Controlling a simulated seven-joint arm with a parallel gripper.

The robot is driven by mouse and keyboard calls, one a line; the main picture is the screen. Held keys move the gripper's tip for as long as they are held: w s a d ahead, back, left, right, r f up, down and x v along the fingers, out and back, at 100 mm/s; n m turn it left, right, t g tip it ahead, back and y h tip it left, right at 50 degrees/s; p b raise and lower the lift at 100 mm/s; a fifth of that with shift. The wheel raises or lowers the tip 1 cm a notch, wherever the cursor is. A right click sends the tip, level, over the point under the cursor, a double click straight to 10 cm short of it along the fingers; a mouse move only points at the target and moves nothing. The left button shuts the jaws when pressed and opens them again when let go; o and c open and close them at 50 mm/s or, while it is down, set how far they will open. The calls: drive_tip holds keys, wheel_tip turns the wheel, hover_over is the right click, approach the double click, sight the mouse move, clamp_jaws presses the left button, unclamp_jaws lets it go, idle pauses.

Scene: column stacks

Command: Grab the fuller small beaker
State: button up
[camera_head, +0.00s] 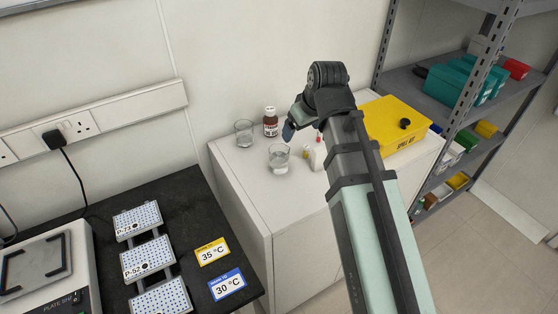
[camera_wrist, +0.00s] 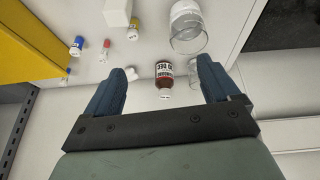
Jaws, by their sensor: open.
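Two small clear glass beakers stand on the white cabinet top. The front beaker (camera_head: 279,160) shows clear liquid in its lower part; it is at the top right of the wrist view (camera_wrist: 187,30). The back beaker (camera_head: 244,134) stands behind and left of it; its liquid level is hard to tell. In the wrist view it is partly hidden behind the right finger. My gripper (camera_wrist: 162,66) is open and empty, with blue fingers apart. In the head view one blue fingertip (camera_head: 288,132) shows above the cabinet, right of the beakers; the other is hidden.
A brown labelled bottle (camera_head: 270,123) stands near both beakers and appears between my fingers in the wrist view (camera_wrist: 164,76). Small vials and a white box stand right of the front beaker. A yellow case (camera_head: 392,122) lies farther right. The cabinet's front left is clear.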

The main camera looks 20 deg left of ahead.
sight(279, 157)
drive_tip(key=s+a+n+g, duration=0.1)
drive_tip(key=s+a, duration=0.2)
drive_tip(key=s, duration=0.1)
drive_tip(key=shift+y, duration=0.3)
drive_tip(key=shift+w+d+x, duration=0.1)
drive_tip(key=shift+w+x, duration=0.05)
drive_tip(key=shift+x, duration=2.2)
drive_tip(key=shift+w+d+x, duration=0.15)
drive_tip(key=shift+x, duration=2.15)
drive_tip(key=shift+w+d+x, duration=0.1)
drive_tip(key=shift+w+x, duration=0.1)
drive_tip(key=shift+x, duration=2.15)
drive_tip(key=c, duration=1.2)
drive_tip(key=shift+r, duration=0.15)
